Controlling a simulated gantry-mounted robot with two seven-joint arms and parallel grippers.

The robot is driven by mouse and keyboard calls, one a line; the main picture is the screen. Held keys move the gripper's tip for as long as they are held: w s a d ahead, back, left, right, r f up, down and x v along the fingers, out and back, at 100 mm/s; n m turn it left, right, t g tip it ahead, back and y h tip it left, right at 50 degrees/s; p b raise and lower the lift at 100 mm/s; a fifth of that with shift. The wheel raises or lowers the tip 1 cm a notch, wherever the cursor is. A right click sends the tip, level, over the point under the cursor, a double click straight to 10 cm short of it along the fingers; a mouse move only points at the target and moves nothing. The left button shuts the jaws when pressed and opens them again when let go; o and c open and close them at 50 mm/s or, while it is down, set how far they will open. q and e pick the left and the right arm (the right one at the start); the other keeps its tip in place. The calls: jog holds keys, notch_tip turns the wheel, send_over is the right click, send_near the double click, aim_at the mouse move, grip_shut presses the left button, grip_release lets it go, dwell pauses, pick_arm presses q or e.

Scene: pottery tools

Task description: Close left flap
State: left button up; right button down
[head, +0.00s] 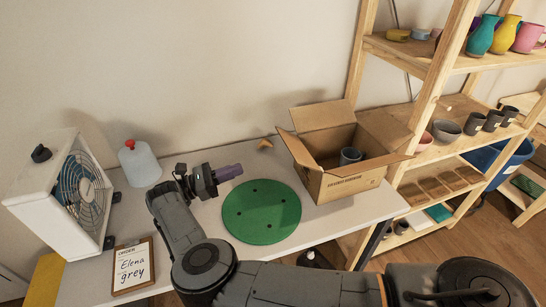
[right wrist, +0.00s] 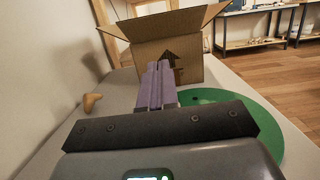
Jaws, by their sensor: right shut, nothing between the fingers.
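An open cardboard box (head: 345,187) stands on the table with its flaps spread. Its left flap (head: 296,149) leans outward from the box's left edge, open. A grey mug (head: 349,156) is inside the box. My right gripper (head: 229,172) has purple fingers, shut and empty. It points toward the box from the left, apart from the left flap, above the table by the green disc. In the right wrist view the shut fingers (right wrist: 158,84) overlap the lower part of the box (right wrist: 167,52). My left gripper is not in view.
A green round mat (head: 262,212) lies in front of the box. A fan (head: 75,190), a white container with a red knob (head: 140,164) and an order clipboard (head: 133,267) stand at the left. A small tan object (head: 264,144) lies behind the mat. Wooden shelves (head: 430,100) with pottery are at right.

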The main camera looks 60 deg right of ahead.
jog(key=p, duration=0.2)
send_near(287, 144)
jog(key=d+f+x, duration=0.1)
jog(key=x, duration=0.4)
jog(key=shift+s+d+r, duration=0.15)
jog(key=shift+r, duration=0.1)
